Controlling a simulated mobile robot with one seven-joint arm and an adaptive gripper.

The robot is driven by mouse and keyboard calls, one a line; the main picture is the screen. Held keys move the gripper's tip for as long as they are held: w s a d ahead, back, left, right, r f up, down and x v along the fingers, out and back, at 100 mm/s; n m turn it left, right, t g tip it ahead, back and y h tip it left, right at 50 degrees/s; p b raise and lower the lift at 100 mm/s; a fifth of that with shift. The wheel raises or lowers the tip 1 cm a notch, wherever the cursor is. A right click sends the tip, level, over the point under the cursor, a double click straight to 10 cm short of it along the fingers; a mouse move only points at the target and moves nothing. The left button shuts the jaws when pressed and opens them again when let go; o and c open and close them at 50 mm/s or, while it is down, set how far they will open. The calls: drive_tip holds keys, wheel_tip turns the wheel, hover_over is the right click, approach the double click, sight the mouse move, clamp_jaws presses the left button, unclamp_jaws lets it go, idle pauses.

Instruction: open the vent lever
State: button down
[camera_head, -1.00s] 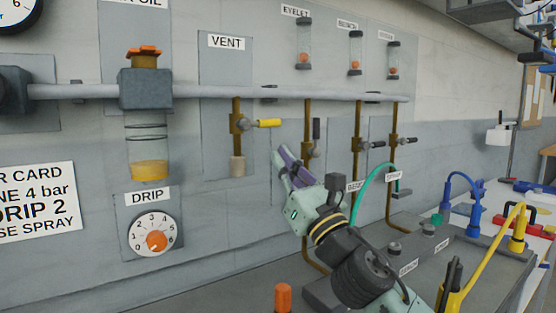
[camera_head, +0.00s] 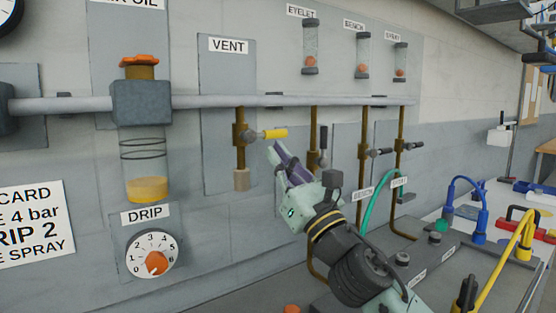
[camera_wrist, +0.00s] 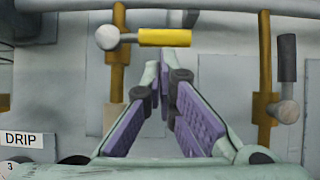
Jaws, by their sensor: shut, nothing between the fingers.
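The vent lever has a yellow handle (camera_head: 275,134) that points right, level with the floor, from a brass valve on a vertical pipe (camera_head: 240,125) under the VENT label (camera_head: 229,46). In the wrist view the yellow handle (camera_wrist: 165,37) lies just beyond my fingertips, and a gap seems to show between them. My gripper (camera_head: 276,150) is shut and empty, just below and near the handle's free end in the head view. Its purple-padded fingers (camera_wrist: 163,75) show in the wrist view. I cannot tell the exact distance to the handle.
A dark-handled lever (camera_head: 323,139) stands upright on the pipe to the right. Two more dark levers (camera_head: 383,152) lie farther right. The grey main pipe (camera_head: 210,102) runs above. The drip dial (camera_head: 152,254) is at lower left.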

drive_tip(key=shift+w+d+r+n+g+y+b, duration=0.2)
drive_tip(key=shift+n+g+y+b, duration=0.35)
drive_tip(key=shift+n, duration=0.4)
drive_tip(key=shift+w+d+r+n+g+y+b, duration=0.1)
drive_tip(key=shift+r+n+g+y+b, duration=0.1)
drive_tip(key=shift+n+g+y+b, duration=0.55)
drive_tip(key=r+n+g, duration=0.2)
drive_tip(key=n+g, duration=0.1)
drive_tip(key=n, duration=0.3)
drive_tip(key=r+n+g+p, duration=0.1)
drive_tip(key=r+n+g, duration=0.2)
drive_tip(key=n, duration=0.4)
drive_tip(key=r+n+g+p, duration=0.1)
drive_tip(key=r+n+g, duration=0.2)
drive_tip(key=n+g, duration=0.2)
drive_tip(key=shift+s+a+r+n, duration=0.15)
drive_tip(key=shift+a+n, duration=0.05)
drive_tip(key=shift+n, duration=0.35)
drive_tip(key=shift+s+a+r+n, duration=0.1)
drive_tip(key=shift+s+a+n, duration=0.05)
drive_tip(key=shift+n, duration=0.4)
drive_tip(key=shift+s+a+r+p, duration=0.1)
drive_tip(key=shift+s+a+p, duration=0.1)
drive_tip(key=shift+p, duration=0.15)
drive_tip(key=shift+a+r, duration=0.1)
drive_tip(key=shift+s, duration=0.1)
